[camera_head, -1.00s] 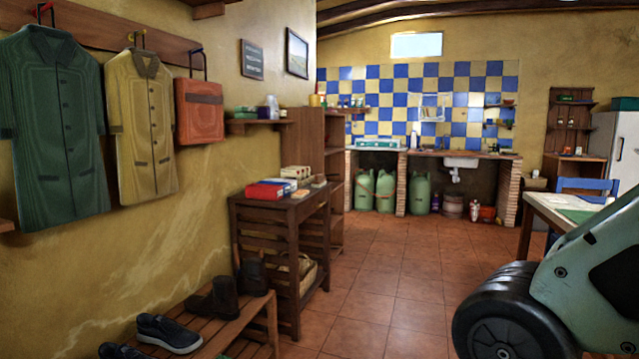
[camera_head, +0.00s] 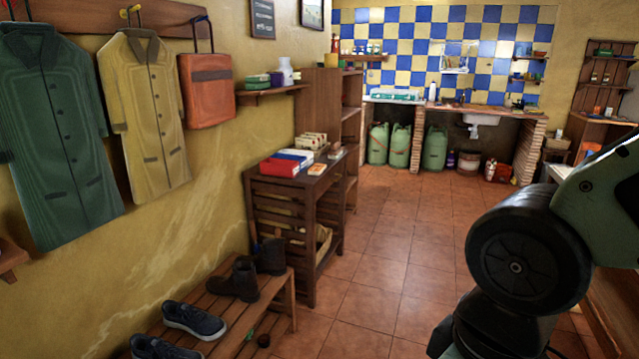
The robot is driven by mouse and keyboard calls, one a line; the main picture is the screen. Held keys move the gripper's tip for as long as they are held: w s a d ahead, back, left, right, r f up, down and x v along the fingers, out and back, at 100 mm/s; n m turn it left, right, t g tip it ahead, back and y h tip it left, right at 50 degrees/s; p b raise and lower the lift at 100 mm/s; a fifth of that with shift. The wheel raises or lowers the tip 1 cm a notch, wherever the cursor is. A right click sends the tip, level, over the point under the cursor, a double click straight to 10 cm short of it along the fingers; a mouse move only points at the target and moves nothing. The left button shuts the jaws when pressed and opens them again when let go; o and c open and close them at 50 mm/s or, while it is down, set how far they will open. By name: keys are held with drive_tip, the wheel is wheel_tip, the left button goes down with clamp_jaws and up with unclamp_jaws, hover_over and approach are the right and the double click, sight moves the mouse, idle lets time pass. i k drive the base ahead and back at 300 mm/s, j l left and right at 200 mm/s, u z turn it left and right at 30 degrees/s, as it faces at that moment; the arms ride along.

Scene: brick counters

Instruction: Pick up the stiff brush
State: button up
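I cannot pick out the stiff brush for sure. A small dark round item (camera_head: 263,341) and a greenish item beside it lie at the near right end of the slatted shoe bench (camera_head: 222,300), too small to name. A small brownish item (camera_head: 337,152) lies on the dark wooden side table (camera_head: 262,182), also too small to tell. My arm shows large at the lower right, but my gripper is not in view.
Dark boots (camera_head: 240,280) and dark blue shoes (camera_head: 193,320) sit on the bench along the left wall. Red and blue boxes (camera_head: 285,162) lie on the side table. The tiled floor (camera_head: 390,240) is clear towards the sink counter (camera_head: 465,108).

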sight(337, 150)
drive_tip(key=i+z, duration=0.2)
drive_tip(key=i, duration=0.4)
drive_tip(key=i+z, duration=0.2)
drive_tip(key=i, duration=0.35)
drive_tip(key=i+j+z, duration=0.15)
drive_tip(key=i, duration=0.4)
drive_tip(key=i+j+u, duration=0.1)
drive_tip(key=i+u, duration=0.2)
drive_tip(key=i, duration=0.35)
drive_tip(key=i+l+u, duration=0.1)
drive_tip(key=i+u, duration=0.15)
drive_tip(key=i, duration=0.4)
drive_tip(key=i+l+u, duration=0.3)
drive_tip(key=i, duration=0.35)
drive_tip(key=i+j+u, duration=0.15)
drive_tip(key=i, duration=0.25)
